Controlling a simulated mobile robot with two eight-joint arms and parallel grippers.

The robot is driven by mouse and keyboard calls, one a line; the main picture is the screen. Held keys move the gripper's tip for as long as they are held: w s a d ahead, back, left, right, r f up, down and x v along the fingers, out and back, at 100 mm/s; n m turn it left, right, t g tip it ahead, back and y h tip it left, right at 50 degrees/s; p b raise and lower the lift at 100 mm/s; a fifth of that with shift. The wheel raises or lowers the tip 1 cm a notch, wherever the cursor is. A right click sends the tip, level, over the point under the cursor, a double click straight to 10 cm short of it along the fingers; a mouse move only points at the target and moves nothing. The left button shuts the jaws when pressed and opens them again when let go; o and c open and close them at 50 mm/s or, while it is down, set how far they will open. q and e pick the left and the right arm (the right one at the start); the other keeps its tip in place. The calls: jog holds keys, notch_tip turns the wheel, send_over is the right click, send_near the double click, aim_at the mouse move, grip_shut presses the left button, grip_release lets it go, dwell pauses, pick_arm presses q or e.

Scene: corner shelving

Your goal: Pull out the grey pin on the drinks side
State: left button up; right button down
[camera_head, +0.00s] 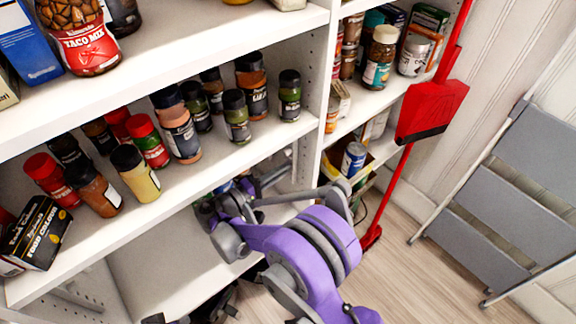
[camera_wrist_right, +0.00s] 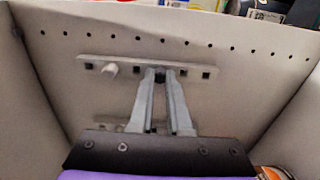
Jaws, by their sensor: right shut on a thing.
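In the right wrist view, a pale strip (camera_wrist_right: 200,72) with square holes runs across a white panel. The fingers of my right gripper (camera_wrist_right: 159,76) meet at the middle of this strip. They are shut on a small dark grey pin (camera_wrist_right: 160,74), mostly hidden between the fingertips. A lighter peg (camera_wrist_right: 110,70) stands out of the strip to the left, apart from the fingers. In the head view my right arm reaches under the spice shelf, and its fingertips and the pin are hidden there. My left gripper is not seen.
The spice shelf (camera_head: 215,165) holds several jars above my right arm. Side shelves with cans, a red dustpan (camera_head: 430,108) with its broom, and a grey step ladder (camera_head: 510,195) stand to the right. The lower shelf (camera_head: 150,275) has bare room.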

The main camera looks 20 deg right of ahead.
jog(key=shift+a, duration=0.1)
dwell(0.7)
jog(key=shift+v, duration=2.95)
